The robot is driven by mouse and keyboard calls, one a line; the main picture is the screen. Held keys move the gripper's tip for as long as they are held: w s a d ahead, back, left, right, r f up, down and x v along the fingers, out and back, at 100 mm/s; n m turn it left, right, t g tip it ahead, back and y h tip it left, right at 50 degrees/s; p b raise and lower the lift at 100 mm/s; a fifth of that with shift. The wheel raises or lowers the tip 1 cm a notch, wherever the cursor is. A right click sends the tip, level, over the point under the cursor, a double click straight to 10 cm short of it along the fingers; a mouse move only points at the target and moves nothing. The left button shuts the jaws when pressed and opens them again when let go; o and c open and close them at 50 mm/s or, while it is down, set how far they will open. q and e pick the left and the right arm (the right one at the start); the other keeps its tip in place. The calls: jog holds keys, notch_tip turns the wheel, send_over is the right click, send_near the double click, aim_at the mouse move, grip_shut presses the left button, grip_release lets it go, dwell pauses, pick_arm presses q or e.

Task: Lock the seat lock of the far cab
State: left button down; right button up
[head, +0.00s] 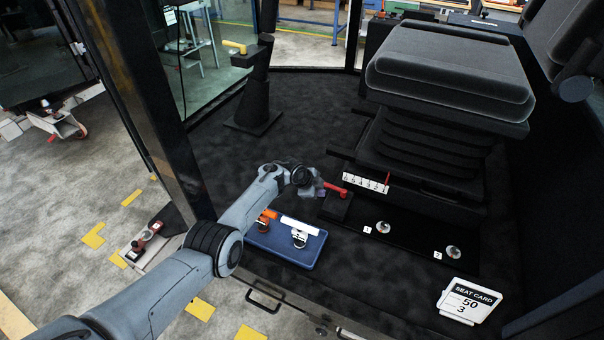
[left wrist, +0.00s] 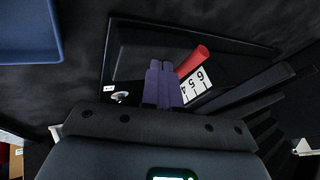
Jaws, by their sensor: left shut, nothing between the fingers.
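The cab seat (head: 450,75) stands on a black base at the right of the head view. A white number scale (head: 365,183) runs along the base's front edge. A red lever (head: 336,189) sticks out at the scale's left end; it also shows in the left wrist view (left wrist: 193,60). Which part is the seat lock is not marked. My left gripper (head: 320,190) has its purple fingers (left wrist: 160,68) shut and empty, close beside the red lever. I cannot tell whether they touch it. My right gripper is not in view.
A blue tray (head: 285,247) with an orange-handled and a white-handled item lies left of the seat base. Two silver knobs (head: 383,227) (head: 453,252) sit on the black base plate. A dark door post (head: 150,110) stands left.

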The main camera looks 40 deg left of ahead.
pick_arm(q)
jog(key=p+v, duration=0.5)
jog(key=v, duration=0.5)
jog(key=shift+a+p, duration=0.2)
jog(key=shift+p, duration=0.1)
jog(key=shift+w, duration=0.1)
